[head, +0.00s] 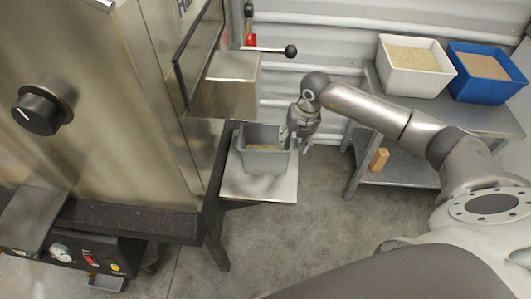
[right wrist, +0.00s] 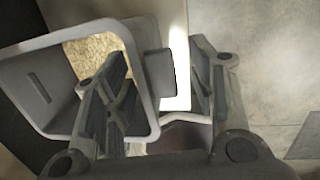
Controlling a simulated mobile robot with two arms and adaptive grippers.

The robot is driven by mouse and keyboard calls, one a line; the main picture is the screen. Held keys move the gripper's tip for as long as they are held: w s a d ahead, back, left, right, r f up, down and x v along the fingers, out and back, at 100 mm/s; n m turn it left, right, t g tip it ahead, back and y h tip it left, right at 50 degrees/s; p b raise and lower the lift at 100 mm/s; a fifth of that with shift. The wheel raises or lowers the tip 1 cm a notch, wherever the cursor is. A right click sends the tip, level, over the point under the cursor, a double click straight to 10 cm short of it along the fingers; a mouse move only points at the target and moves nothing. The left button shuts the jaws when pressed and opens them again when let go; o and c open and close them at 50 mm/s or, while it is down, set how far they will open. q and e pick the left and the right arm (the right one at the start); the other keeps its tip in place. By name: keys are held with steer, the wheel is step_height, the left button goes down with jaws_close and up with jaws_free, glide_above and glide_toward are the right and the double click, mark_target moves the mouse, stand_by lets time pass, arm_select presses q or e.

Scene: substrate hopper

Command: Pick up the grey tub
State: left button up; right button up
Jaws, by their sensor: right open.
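The grey tub (head: 265,162) stands upright on a pale metal shelf (head: 262,187) beside the machine, with a little grainy stuff inside. My right gripper (head: 296,140) is at the tub's right side, pointing down. In the right wrist view the tub (right wrist: 38,88) fills the left. One finger of the gripper (right wrist: 157,62) reaches over the tub's opening and the other is outside it. The tub's rim and a dark side tab lie between the spread fingers. I cannot tell whether either finger touches the tub. My left gripper is not in view.
The steel machine (head: 110,110) stands close on the left, and its metal box (head: 228,85) juts out above the tub's back. A grey bench (head: 480,117) at the right bears a white bin (head: 412,82) and a blue bin (head: 487,91). A wooden block (head: 379,159) sits on its lower shelf.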

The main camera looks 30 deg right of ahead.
steer(key=shift+f, duration=0.2)
steer(key=shift+c, duration=0.2)
jaws_close()
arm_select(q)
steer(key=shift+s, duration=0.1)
arm_select(e)
steer(key=shift+w+r, duration=0.1)
steer(key=shift+r, duration=0.05)
